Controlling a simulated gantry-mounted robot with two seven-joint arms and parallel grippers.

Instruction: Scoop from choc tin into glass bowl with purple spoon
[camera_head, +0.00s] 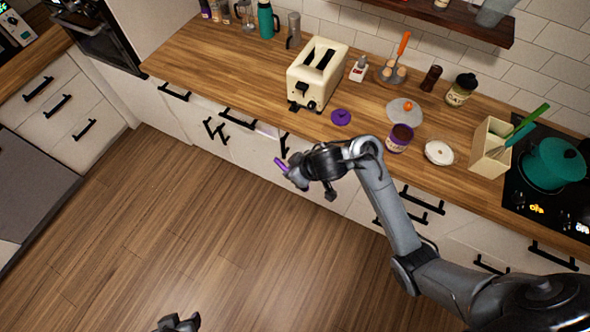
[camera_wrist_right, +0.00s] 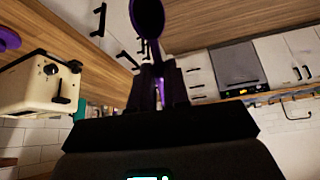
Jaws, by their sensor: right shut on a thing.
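My right gripper (camera_head: 288,176) is shut on the purple spoon (camera_head: 280,165), over the floor in front of the counter. In the right wrist view the fingers (camera_wrist_right: 158,88) grip the handle and the dark purple spoon head (camera_wrist_right: 148,18) points up. The choc tin (camera_head: 398,142), purple and white with dark brown contents, stands open on the counter, right of my right wrist. A small round bowl (camera_head: 439,153) with a pale inside stands right of the tin, probably the glass bowl. My left gripper (camera_head: 178,322) is partly cut off at the bottom edge; its jaws are unclear.
A purple lid (camera_head: 341,117) lies left of the tin. A clear lid with an orange knob (camera_head: 404,111) lies behind it. A cream toaster (camera_head: 317,75) stands left. A utensil holder (camera_head: 489,150) and a teal pot (camera_head: 552,165) on the stove are right.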

